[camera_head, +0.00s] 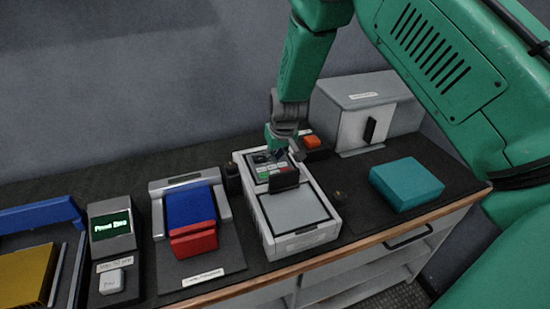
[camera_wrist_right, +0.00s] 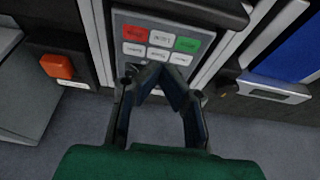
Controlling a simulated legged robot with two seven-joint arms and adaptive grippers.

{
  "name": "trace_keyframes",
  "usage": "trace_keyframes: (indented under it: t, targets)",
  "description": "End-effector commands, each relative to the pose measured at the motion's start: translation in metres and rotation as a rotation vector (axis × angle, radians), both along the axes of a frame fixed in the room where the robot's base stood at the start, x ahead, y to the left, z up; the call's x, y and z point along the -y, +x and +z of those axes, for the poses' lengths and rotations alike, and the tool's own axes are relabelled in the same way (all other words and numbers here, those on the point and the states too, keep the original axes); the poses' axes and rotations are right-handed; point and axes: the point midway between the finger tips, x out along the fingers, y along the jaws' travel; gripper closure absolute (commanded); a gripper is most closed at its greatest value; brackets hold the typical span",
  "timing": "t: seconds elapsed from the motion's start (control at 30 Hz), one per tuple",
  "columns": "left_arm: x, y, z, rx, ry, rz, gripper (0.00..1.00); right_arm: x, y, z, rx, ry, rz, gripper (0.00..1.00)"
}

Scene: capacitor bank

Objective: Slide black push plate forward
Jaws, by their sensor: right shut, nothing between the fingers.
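The black push plate (camera_head: 284,180) stands upright on the white device (camera_head: 330,229), between its keypad and its flat grey panel. My right gripper (camera_head: 278,154) is shut and empty, pointing down over the keypad, on the far side of the plate. In the right wrist view the right gripper's fingertips (camera_wrist_right: 160,72) meet at the lower edge of the keypad (camera_wrist_right: 128,28), which has red, green and white buttons. I cannot tell whether they touch it. A dark band along the top there may be the plate. My left gripper is not in view.
A teal block (camera_head: 408,184) and a grey cabinet (camera_head: 365,112) with a black handle stand to the right. An orange button (camera_head: 312,141) sits behind the device. A blue and red unit (camera_head: 190,206) and a green-lit display (camera_head: 110,225) stand to the left.

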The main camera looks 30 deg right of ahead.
Motion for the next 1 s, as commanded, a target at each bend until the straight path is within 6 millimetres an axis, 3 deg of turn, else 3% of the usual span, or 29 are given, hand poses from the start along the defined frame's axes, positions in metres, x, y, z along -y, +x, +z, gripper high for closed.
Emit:
trace_keyframes:
  t: [0.3, 0.5, 1.0]
  targets:
    - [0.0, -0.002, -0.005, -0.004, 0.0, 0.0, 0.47, -0.006, -0.019, 0.059, 0.009, -0.004, 0.001, 1.0]
    - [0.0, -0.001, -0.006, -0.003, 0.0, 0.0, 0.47, -0.007, -0.024, 0.08, 0.006, -0.003, 0.001, 1.0]
    - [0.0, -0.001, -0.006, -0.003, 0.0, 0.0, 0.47, -0.006, -0.027, 0.086, 0.005, -0.001, 0.0, 1.0]
